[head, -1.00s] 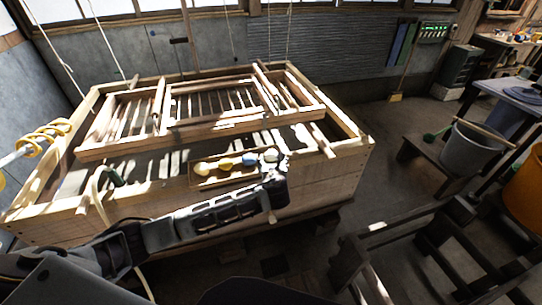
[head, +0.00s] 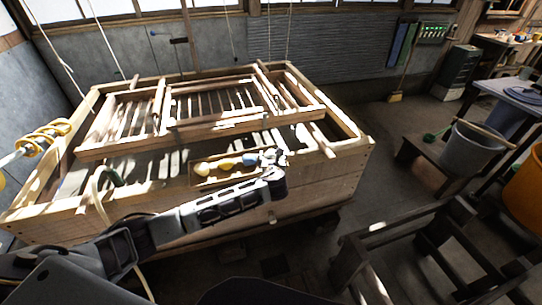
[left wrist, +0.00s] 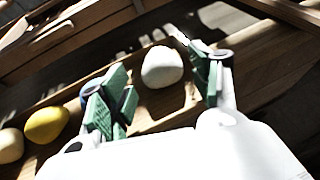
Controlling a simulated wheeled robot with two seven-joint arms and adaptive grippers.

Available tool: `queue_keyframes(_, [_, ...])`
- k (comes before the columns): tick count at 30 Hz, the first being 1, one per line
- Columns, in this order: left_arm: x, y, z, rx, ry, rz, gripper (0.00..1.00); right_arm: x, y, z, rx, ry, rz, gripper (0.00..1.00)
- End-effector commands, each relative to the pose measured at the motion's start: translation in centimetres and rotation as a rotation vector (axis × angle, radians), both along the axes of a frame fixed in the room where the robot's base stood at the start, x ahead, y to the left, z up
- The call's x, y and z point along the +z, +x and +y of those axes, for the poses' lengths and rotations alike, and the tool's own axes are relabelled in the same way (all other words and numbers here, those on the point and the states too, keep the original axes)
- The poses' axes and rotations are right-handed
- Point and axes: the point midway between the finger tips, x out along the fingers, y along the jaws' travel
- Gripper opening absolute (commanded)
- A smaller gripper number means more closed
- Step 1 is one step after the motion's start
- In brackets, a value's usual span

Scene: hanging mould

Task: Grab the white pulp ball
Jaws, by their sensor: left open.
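The white pulp ball (left wrist: 162,67) sits in a narrow wooden tray (left wrist: 143,126), seen in the left wrist view. My left gripper (left wrist: 160,88) is open, with one green-padded finger on each side of the ball and a visible gap to both. In the head view my left gripper (head: 268,159) is over the right end of the tray and mostly covers the white ball. A yellow ball (left wrist: 46,124) and a cream ball (left wrist: 10,145) lie farther left in the tray. A blue ball (left wrist: 87,93) is partly hidden behind the left finger. My right gripper is not in view.
The tray rests on the front edge of a large wooden vat (head: 320,181). A slatted wooden mould frame (head: 215,127) lies behind it. A grey bucket (head: 470,151) stands at the right, with dark wooden stands (head: 400,240) at the front right.

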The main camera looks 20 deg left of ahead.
Motion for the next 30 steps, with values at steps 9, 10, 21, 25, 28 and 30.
queue_keyframes(9, [-1.0, 2.1, 1.0, 0.0, 0.0, 0.0, 0.62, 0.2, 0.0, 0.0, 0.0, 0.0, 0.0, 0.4])
queue_keyframes(10, [-1.1, 2.3, 1.1, 0.001, 0.0, 0.0, 0.62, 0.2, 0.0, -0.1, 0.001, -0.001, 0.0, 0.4])
queue_keyframes(21, [-1.9, 4.0, 1.7, -0.002, -0.001, 0.001, 0.62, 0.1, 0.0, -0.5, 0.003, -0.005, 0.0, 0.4])
queue_keyframes(25, [-1.9, 4.1, 1.7, -0.002, -0.001, 0.0, 0.62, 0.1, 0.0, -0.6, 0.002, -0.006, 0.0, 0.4])
queue_keyframes(28, [-1.9, 4.1, 1.7, -0.001, 0.0, 0.0, 0.62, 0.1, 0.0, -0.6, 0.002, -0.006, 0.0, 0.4])
queue_keyframes(30, [-1.9, 4.1, 1.7, -0.001, 0.0, 0.0, 0.62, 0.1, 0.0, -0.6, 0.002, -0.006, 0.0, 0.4])
